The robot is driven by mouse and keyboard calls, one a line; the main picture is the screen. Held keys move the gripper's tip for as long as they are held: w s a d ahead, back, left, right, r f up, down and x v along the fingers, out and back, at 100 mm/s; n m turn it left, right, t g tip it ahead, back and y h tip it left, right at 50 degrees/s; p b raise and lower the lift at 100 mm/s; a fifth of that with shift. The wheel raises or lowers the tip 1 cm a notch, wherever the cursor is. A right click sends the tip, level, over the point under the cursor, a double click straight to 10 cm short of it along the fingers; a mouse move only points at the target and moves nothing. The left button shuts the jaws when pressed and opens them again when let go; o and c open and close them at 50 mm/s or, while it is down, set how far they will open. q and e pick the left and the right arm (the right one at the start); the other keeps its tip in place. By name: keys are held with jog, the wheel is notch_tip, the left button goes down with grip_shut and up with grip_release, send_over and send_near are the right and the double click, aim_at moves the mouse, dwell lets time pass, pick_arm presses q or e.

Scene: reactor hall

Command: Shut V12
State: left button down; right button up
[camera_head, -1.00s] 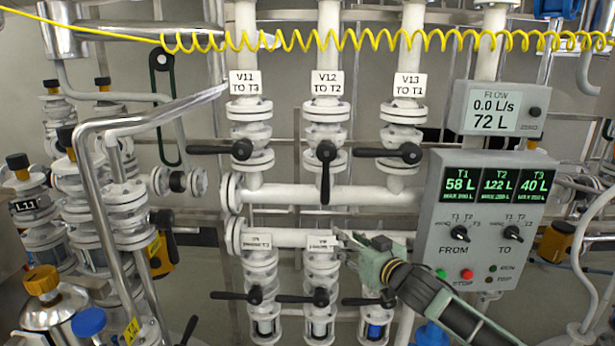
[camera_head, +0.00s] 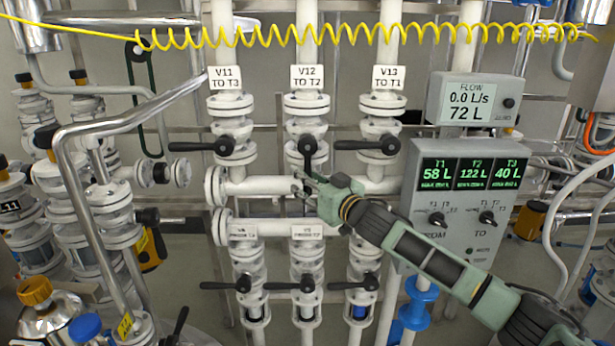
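The V12 valve lever (camera_head: 307,150) is black and hangs down, in line with its vertical pipe, under the label "V12 TO T2" (camera_head: 307,77). My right gripper (camera_head: 304,187) reaches in from the lower right, its fingertips at the lever's lower end. The fingers overlap the lever tip in the picture and partly hide it; I cannot tell whether they touch or grip it. My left gripper is not in view.
The V11 lever (camera_head: 205,146) and V13 lever (camera_head: 372,145) lie horizontal on either side. The control panel (camera_head: 455,205) reads T1 58 L, T2 122 L, T3 40 L. The flow meter (camera_head: 470,102) reads 0.0 L/s, 72 L. A yellow coiled cable (camera_head: 330,37) crosses above.

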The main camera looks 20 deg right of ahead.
jog(key=shift+w, duration=0.1)
jog(key=shift+c, duration=0.2)
grip_shut()
dwell(0.4)
